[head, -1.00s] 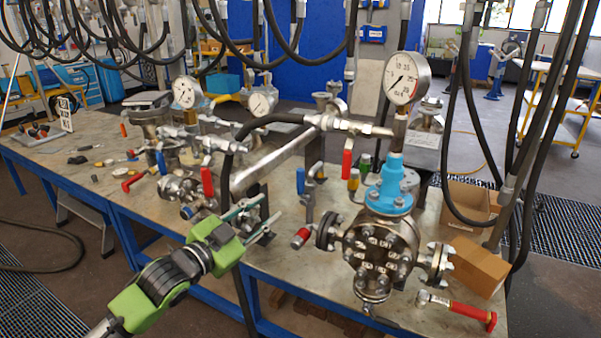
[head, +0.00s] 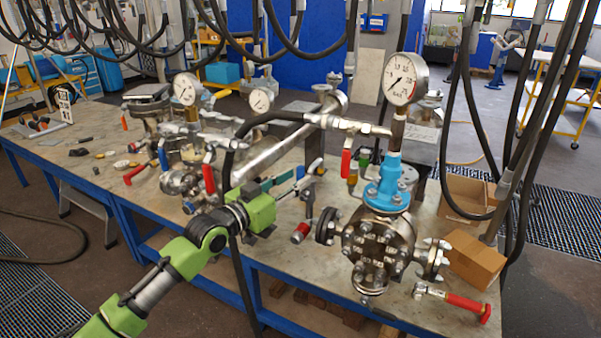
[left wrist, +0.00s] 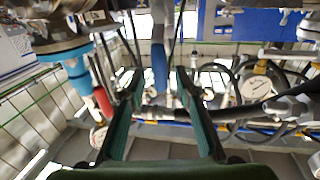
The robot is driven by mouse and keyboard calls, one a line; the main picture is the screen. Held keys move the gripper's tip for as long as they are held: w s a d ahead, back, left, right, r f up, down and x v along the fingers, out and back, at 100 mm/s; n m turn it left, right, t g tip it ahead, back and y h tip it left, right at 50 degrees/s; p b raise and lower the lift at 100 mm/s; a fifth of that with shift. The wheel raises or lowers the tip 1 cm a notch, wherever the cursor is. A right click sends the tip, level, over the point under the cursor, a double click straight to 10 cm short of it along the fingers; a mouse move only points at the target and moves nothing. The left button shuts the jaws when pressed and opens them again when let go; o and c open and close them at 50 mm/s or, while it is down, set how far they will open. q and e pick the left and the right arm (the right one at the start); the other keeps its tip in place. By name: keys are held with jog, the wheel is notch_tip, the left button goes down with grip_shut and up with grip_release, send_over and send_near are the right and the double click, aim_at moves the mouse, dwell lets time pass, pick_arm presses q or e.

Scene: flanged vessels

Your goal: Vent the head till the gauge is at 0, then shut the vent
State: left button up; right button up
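The vessel head (head: 380,245) is a round bolted flanged body on the right of the bench. A blue fitting (head: 388,185) stands on top of it, below a round white gauge (head: 403,78). The gauge's needle points to the lower left; its exact reading is too small to tell. My left gripper (head: 288,184) is left of the vessel at a small valve with a blue handle (head: 300,172). In the left wrist view the green fingers are open, with a blue handle (left wrist: 159,66) between and beyond them. Contact cannot be told. My right gripper is out of view.
A red handle (head: 346,162) and a black hose (head: 262,120) are close to my left gripper. A red-handled lever (head: 465,304) sticks out at the bench's front right. Cardboard boxes (head: 478,262) lie right of the vessel. Other gauges and valves crowd the left.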

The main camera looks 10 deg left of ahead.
aim_at(298, 177)
pick_arm(q)
jog(key=shift+x, duration=1.55)
grip_shut()
